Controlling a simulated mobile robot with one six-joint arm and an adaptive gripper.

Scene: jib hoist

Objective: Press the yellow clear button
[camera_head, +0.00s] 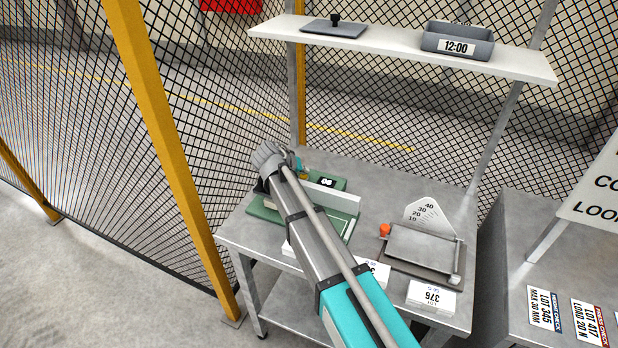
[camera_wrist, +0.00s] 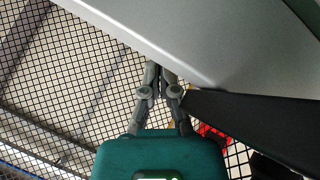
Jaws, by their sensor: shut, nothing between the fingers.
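A green device (camera_head: 262,208) with a pale upright plate and a small black display (camera_head: 327,182) stands at the left of the grey workbench, partly hidden behind my arm. A small yellow patch (camera_head: 304,174) shows beside my wrist at the device's back; I cannot tell for sure that it is the clear button. My gripper (camera_wrist: 163,72) is shut and empty in the wrist view, its fingertips close beside a large silver-grey surface. In the head view my wrist is over the device's back left, and my fingertips cannot be made out. No button shows clearly in the wrist view.
A tilting plate with an orange knob (camera_head: 385,230) and a dial (camera_head: 428,212) stands to the right, with white label blocks (camera_head: 432,297) in front. A shelf (camera_head: 400,42) hangs above the bench. A yellow post (camera_head: 170,150) and mesh fence stand close on the left.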

